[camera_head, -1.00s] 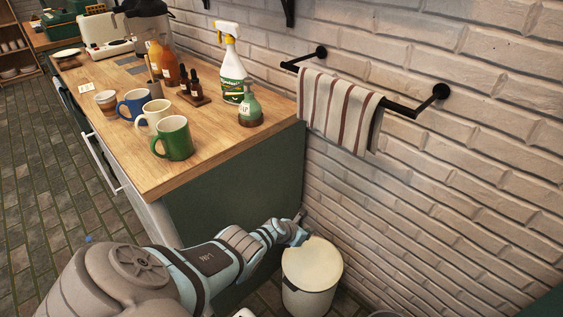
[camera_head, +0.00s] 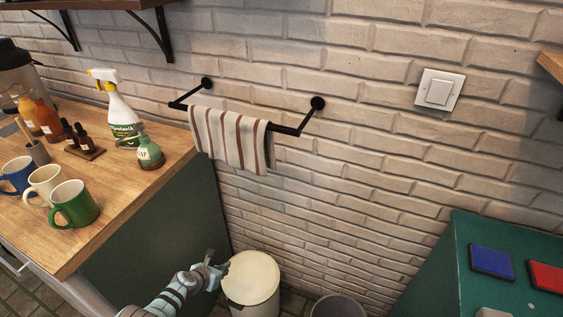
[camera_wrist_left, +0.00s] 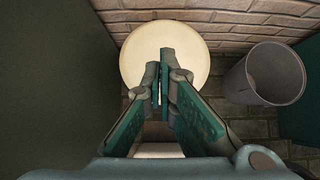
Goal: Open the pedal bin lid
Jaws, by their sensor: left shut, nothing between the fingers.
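The pedal bin (camera_head: 252,290) stands on the floor by the brick wall, beside the green counter side. Its round cream lid (camera_head: 251,275) is down in the head view. In the left wrist view the lid (camera_wrist_left: 135,62) lies beyond my fingers, and a pale piece (camera_wrist_left: 158,150) shows low between them, perhaps the pedal. My left gripper (camera_head: 216,262) is at the left edge of the lid in the head view; it also shows in the left wrist view (camera_wrist_left: 160,78), shut and empty. Whether it touches the bin I cannot tell. My right gripper is out of view.
An open grey bin (camera_wrist_left: 268,75) stands right of the pedal bin. The wooden counter (camera_head: 120,190) carries mugs and bottles. A striped towel (camera_head: 232,140) hangs on a black rail. A green unit (camera_head: 510,240) with coloured pads is at right.

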